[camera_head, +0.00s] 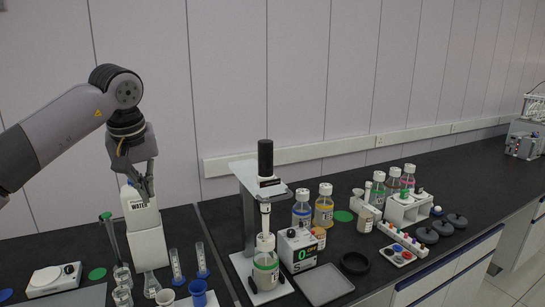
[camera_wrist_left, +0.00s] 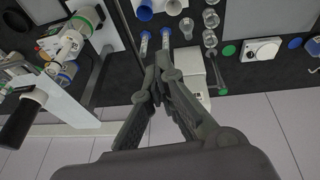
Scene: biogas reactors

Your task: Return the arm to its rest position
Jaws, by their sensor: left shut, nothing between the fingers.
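The fingers are shut and hold nothing. They overlap the bottle's upper right side in the picture; whether they touch it I cannot tell. My right gripper is not in view.
A stirrer stand (camera_head: 248,205) with a bottle (camera_head: 265,268) is right of the gripper. Glassware and blue-marked cylinders (camera_head: 177,265) stand below it. Bottles and racks (camera_head: 408,208) crowd the right bench. The wall above is clear.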

